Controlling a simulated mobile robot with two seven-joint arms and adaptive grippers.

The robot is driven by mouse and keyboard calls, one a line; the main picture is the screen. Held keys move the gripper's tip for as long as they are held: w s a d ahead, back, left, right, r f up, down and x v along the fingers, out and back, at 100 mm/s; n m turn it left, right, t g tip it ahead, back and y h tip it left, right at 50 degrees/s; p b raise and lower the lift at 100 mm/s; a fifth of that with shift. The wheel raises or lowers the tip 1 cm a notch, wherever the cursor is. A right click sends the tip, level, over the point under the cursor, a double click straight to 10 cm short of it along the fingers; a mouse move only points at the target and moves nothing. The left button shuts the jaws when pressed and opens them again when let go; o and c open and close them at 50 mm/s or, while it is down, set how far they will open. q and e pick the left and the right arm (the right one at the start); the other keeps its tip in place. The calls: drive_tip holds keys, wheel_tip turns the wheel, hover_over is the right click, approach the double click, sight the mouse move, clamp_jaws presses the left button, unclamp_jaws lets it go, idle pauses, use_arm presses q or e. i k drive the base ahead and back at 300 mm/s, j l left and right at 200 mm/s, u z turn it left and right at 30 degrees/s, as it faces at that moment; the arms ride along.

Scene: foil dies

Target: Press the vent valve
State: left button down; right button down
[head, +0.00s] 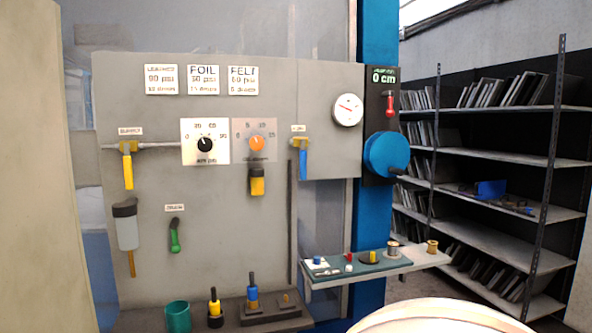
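A grey panel (230,220) fills the middle of the head view and carries several valves. A yellow lever valve (128,170) hangs straight down at the left on a pipe. A blue lever valve (303,163) with a yellow top hangs down at the right under a small label. A green lever (174,236) sits low on the panel under another small label. A yellow and black part (257,182) hangs below the orange knob (257,143). The labels are too small to read surely, so I cannot tell which is the vent valve. Neither gripper is in view.
A pressure gauge (347,109) and a blue wheel (386,154) are at the right. A narrow shelf (420,256) with small parts juts out below. A ledge (150,322) holds a teal cup (177,316) and upright tools. A pale rounded surface (445,318) fills the lower right.

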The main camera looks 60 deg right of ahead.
sight(302, 153)
drive_tip(key=z, duration=2.1)
